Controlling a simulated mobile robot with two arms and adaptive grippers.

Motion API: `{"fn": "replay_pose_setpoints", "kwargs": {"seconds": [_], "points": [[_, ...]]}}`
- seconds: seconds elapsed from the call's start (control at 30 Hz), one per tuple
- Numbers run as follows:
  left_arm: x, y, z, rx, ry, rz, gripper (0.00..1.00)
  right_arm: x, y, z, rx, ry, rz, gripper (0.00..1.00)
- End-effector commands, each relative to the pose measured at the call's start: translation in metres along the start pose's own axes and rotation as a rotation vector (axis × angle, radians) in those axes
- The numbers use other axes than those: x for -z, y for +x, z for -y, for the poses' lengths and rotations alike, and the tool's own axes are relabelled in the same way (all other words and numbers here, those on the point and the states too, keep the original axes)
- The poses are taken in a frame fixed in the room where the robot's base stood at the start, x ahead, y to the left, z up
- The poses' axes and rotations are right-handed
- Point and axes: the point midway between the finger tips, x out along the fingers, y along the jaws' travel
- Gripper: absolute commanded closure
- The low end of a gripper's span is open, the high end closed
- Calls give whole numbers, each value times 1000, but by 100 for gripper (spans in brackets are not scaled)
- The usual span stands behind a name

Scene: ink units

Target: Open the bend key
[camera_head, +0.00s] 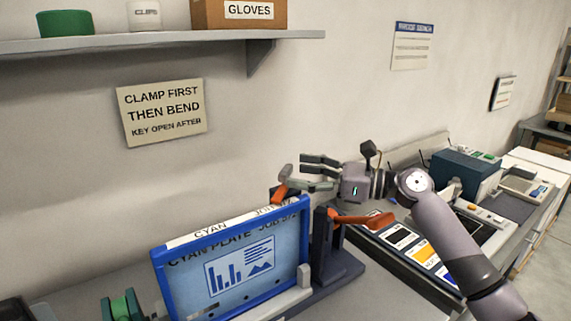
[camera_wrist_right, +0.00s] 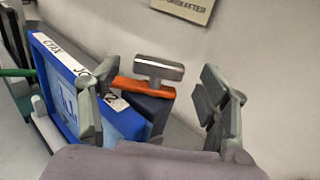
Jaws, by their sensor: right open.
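A blue-framed cyan plate (camera_head: 232,262) stands upright in a dark grey holder (camera_head: 330,258). An orange lever with a grey crossbar (camera_head: 283,181) stands behind the plate's upper right corner; it also shows in the right wrist view (camera_wrist_right: 145,85). A second orange handle (camera_head: 362,219) sticks out to the right from the holder's upright. No label shows which one is the bend key. My right gripper (camera_head: 312,172) is open and empty, just right of and above the crossbar lever. In the wrist view the lever lies between its spread fingers (camera_wrist_right: 162,105), with no clear contact. My left gripper is not in view.
A green-topped fixture (camera_head: 122,306) stands left of the plate. A wall sign (camera_head: 162,111) reads "CLAMP FIRST THEN BEND KEY OPEN AFTER". A shelf (camera_head: 150,42) hangs above. A printed panel (camera_head: 405,246) and a blue machine (camera_head: 466,175) are on the bench at right.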

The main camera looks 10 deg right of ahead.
Motion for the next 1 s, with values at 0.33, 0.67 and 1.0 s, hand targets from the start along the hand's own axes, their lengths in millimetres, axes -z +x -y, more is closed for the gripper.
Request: {"fn": "replay_pose_setpoints", "kwargs": {"seconds": [0.33, 0.67, 1.0], "points": [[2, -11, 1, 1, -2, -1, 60, 0, 40, 0, -1, 1, -1, 30], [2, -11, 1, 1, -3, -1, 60, 0, 42, 0, 0, 0, -1, 32], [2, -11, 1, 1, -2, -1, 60, 0, 41, 0, 0, 0, -1, 55]]}}
